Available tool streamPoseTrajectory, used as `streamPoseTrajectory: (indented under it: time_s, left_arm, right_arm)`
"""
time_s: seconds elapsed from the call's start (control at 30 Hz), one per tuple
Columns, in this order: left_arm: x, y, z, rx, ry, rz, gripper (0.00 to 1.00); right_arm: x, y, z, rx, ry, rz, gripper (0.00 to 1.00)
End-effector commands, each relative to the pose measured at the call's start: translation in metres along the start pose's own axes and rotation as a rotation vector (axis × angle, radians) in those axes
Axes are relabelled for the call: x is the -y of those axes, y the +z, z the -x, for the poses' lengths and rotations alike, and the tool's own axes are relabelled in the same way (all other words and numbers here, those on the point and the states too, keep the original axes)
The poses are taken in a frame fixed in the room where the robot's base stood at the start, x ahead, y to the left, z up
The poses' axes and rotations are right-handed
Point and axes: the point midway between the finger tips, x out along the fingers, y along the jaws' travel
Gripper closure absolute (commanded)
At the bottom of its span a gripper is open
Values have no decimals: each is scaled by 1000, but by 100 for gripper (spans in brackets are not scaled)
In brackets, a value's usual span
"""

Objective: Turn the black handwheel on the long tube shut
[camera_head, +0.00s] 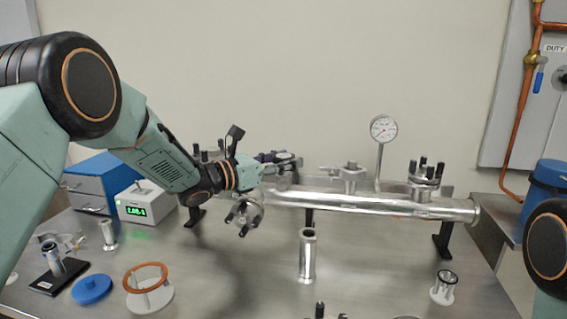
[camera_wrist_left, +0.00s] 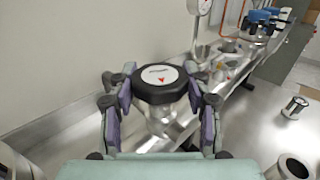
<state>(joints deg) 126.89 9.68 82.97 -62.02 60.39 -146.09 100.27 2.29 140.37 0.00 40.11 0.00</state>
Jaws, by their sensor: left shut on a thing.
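The black handwheel (camera_wrist_left: 158,92) has a white disc with a red arrow on top. In the left wrist view it sits between the fingers of my left gripper (camera_wrist_left: 160,84), which press on its rim from both sides. In the head view my left gripper (camera_head: 284,161) is over the left part of the long metal tube (camera_head: 385,205), and the wheel cannot be made out there. My right gripper is not in view; only a part of my right arm shows at the right edge.
A round gauge (camera_head: 383,129) stands up from the tube. A clamp with black knobs (camera_head: 425,172) is near its right end. A green-lit readout box (camera_head: 146,204) and a blue drawer box (camera_head: 90,185) stand left. Loose fittings, including an upright pipe piece (camera_head: 307,256), lie in front.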

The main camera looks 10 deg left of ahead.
Motion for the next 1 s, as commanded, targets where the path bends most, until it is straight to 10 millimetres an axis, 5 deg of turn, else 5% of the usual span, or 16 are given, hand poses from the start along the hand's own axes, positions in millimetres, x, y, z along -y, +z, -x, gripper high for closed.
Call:
streamPoseTrajectory:
  time_s: [0.87,0.9,1.0]
  left_arm:
    - [2,-3,-1,-5,-145,1,83]
    - [2,-3,-1,-5,-145,1,50]
    - [2,-2,-1,-5,-145,1,42]
  right_arm:
    - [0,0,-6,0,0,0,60]
    - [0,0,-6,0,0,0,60]
    - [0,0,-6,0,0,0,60]
